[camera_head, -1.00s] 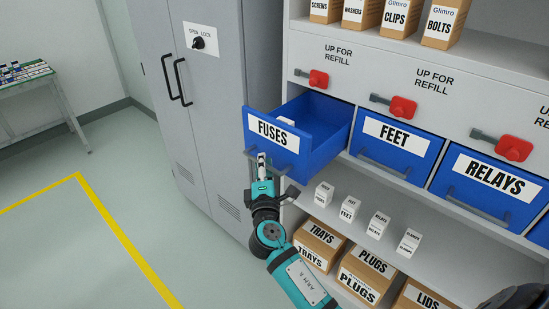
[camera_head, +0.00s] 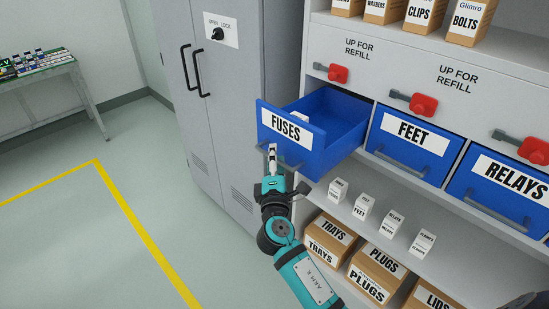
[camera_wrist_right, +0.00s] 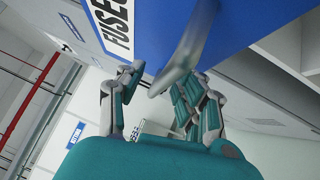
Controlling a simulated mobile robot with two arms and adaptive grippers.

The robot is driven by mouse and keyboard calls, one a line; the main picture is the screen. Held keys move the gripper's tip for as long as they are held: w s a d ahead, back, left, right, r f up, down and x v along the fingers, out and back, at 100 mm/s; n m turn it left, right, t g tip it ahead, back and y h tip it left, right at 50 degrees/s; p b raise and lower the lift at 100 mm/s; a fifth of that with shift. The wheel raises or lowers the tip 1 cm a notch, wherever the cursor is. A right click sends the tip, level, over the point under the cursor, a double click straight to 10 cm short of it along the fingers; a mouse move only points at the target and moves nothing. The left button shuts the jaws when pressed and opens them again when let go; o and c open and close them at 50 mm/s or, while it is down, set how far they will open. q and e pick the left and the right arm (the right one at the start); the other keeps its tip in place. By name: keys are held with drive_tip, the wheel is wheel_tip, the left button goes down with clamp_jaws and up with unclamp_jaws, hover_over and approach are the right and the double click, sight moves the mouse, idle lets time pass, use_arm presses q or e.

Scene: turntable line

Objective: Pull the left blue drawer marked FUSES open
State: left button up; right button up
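The blue FUSES drawer (camera_head: 318,148), left in the row, stands pulled out of the cabinet, with a small white box (camera_head: 299,117) inside. Its front and grey handle (camera_wrist_right: 180,68) also show in the right wrist view. My right gripper (camera_head: 272,156) is at the left part of the handle, below the FUSES label. In the wrist view its fingers (camera_wrist_right: 158,88) stand apart on either side of the handle bar, with a gap at the left finger. Contact at the other finger is unclear. My left gripper is not in view.
The FEET drawer (camera_head: 408,157) and RELAYS drawer (camera_head: 490,212) are closed, with red latches (camera_head: 423,104) above. Small white boxes (camera_head: 363,207) stand on the shelf below, above cardboard boxes (camera_head: 330,238). A grey locker (camera_head: 235,130) stands left. The floor at left is clear.

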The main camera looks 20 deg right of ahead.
drive_tip(key=v, duration=1.2)
drive_tip(key=s+a+f+m+g+y, duration=0.1)
drive_tip(key=s+f+g+y, duration=0.15)
drive_tip(key=f, duration=1.05)
drive_tip(key=s+f+m+g+y, duration=0.1)
drive_tip(key=s+f+g, duration=0.2)
drive_tip(key=f, duration=0.9)
drive_tip(key=s+a+f+g+y, duration=0.1)
drive_tip(key=s+f+g+y, duration=0.15)
drive_tip(key=f, duration=1.05)
drive_tip(key=s+d+f+m+g, duration=0.2)
drive_tip(key=s+f+m+g, duration=0.25)
drive_tip(key=s+f, duration=0.9)
drive_tip(key=s+d+f+m+g, duration=0.1)
drive_tip(key=s+f+m, duration=0.1)
drive_tip(key=s, duration=0.5)
drive_tip(key=s+d+f+m+g+y, duration=0.1)
drive_tip(key=s+d+f+m+g, duration=0.1)
drive_tip(key=s, duration=0.5)
drive_tip(key=s+d+f+m+g, duration=0.1)
drive_tip(key=s+f+m, duration=0.1)
drive_tip(key=s, duration=0.5)
drive_tip(key=shift+d+f+g, duration=0.35)
drive_tip(key=shift+f, duration=0.45)
drive_tip(key=shift+w, duration=0.1)
